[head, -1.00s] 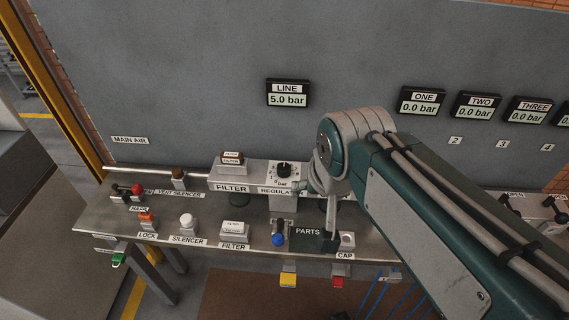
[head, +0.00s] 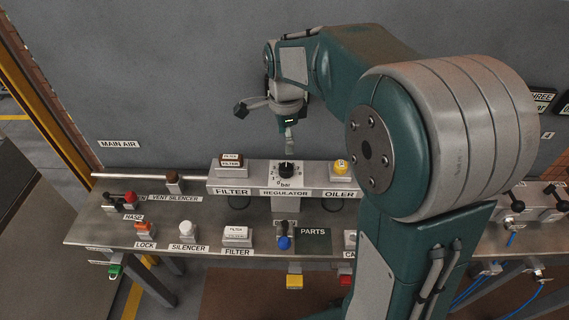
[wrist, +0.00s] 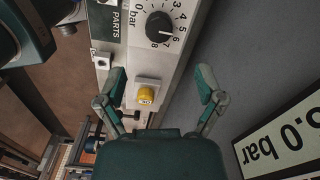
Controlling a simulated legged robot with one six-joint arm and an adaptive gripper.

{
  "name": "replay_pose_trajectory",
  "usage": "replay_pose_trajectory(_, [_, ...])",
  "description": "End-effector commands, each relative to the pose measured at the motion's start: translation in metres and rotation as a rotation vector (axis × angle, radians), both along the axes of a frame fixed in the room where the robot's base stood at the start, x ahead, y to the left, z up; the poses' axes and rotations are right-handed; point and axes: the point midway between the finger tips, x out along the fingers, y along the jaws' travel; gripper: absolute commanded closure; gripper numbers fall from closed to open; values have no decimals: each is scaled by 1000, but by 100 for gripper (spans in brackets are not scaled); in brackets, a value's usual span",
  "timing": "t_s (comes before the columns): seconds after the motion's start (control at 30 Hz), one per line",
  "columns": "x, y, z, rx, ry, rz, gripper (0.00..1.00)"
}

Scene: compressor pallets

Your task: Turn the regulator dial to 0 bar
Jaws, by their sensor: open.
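The regulator dial (head: 286,168) is a black round knob on the light regulator block, marked with numbers and "bar". In the wrist view the dial (wrist: 160,27) is at the top, beyond my fingertips, with the numbers 3 to 8 and a 0 visible around it. A pale mark on the knob points toward the higher numbers; its exact reading is unclear. My gripper (head: 289,145) is just above and behind the dial in the head view. In the wrist view my gripper (wrist: 162,84) is open, its fingers spread and empty, not touching the dial.
A yellow oiler knob (head: 341,167) is right of the dial, also between my fingers in the wrist view (wrist: 146,95). A filter block (head: 231,161) is to the left. The pressure display (wrist: 283,140) shows partly. The grey wall (head: 180,80) rises behind.

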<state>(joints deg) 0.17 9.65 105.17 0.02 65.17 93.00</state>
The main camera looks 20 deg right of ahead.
Motion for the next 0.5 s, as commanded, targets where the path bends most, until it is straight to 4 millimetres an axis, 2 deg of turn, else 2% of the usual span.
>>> replay_pose_trajectory(0.3, [-1,0,-60,-1,5,2,13])
replay_pose_trajectory(0.5, [-1,0,-87,0,3,2,13])
